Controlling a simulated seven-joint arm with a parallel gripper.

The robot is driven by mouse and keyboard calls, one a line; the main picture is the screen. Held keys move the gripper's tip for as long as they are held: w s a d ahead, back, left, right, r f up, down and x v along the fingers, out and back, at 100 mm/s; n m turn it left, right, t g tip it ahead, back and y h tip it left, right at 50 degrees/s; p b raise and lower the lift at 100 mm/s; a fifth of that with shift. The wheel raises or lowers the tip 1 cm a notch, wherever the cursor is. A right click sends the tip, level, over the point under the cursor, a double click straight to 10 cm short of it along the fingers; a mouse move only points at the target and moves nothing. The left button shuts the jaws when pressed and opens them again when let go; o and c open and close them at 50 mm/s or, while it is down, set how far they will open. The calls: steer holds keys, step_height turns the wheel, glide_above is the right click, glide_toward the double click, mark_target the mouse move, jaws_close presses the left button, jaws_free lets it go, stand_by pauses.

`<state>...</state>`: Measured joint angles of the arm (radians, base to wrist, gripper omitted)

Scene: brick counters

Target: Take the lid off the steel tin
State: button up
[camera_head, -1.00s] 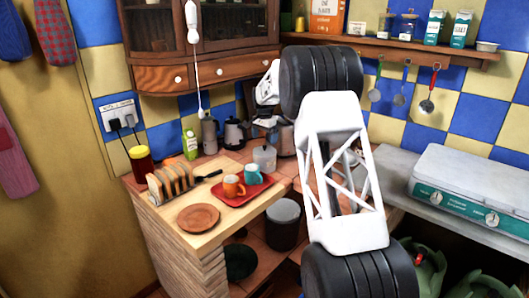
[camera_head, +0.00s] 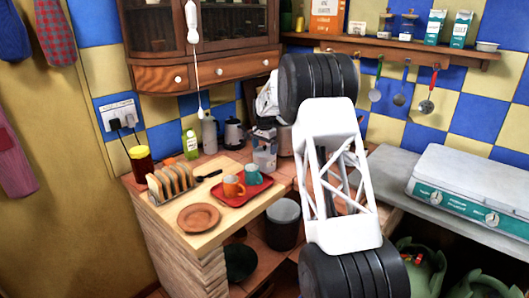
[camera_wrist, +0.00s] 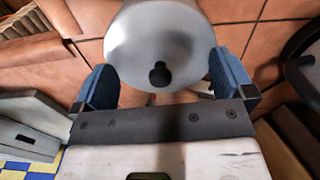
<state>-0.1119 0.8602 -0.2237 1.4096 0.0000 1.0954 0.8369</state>
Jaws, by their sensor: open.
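The steel tin (camera_head: 264,160) stands on the tiled counter behind the red tray, partly covered by my gripper in the head view. I cannot tell whether the fingers touch the lid. The tin's body is hidden under the lid in the wrist view.
A red tray (camera_head: 226,199) with an orange mug (camera_head: 232,187) and a teal mug (camera_head: 253,174) is in front of the tin. A toast rack (camera_head: 170,182) and a brown plate (camera_head: 199,218) are further left.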

steer(key=shift+f, duration=0.2)
jaws_close()
stand_by(0.4)
